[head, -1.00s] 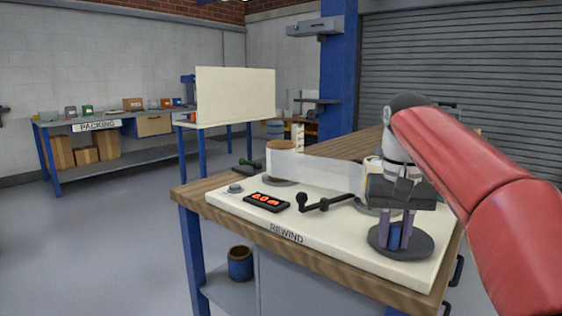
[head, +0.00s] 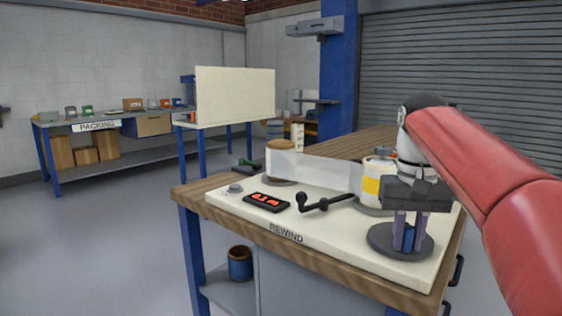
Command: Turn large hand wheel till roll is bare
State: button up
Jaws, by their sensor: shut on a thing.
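The large hand wheel (head: 381,240) is a flat dark disc at the right front of the white rewind panel. My gripper (head: 409,244) points down over it and is shut on its blue handle (head: 408,235). A pale film strip (head: 318,170) runs upright between a brown-topped roll (head: 280,150) at the left and a white roll with a yellow band (head: 372,186) at the right, partly hidden by my gripper. A black display (head: 266,202) shows red digits, too small to read surely.
A small black crank (head: 322,203) stands between the display and the wheel. A grey button (head: 235,188) is at the panel's left.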

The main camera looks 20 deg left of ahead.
aim_at(424, 248)
jog(key=shift+w+d+r+p, duration=0.2)
jog(key=shift+d+p, duration=0.1)
jog(key=shift+d, duration=0.2)
jog(key=shift+w+d+f, duration=0.15)
jog(key=shift+d, duration=0.3)
jog(key=shift+w+d, duration=0.1)
jog(key=shift+w+d+p, duration=0.4)
jog(key=shift+p, duration=0.3)
jog(key=shift+w+d, duration=0.25)
jog(key=shift+f, duration=0.1)
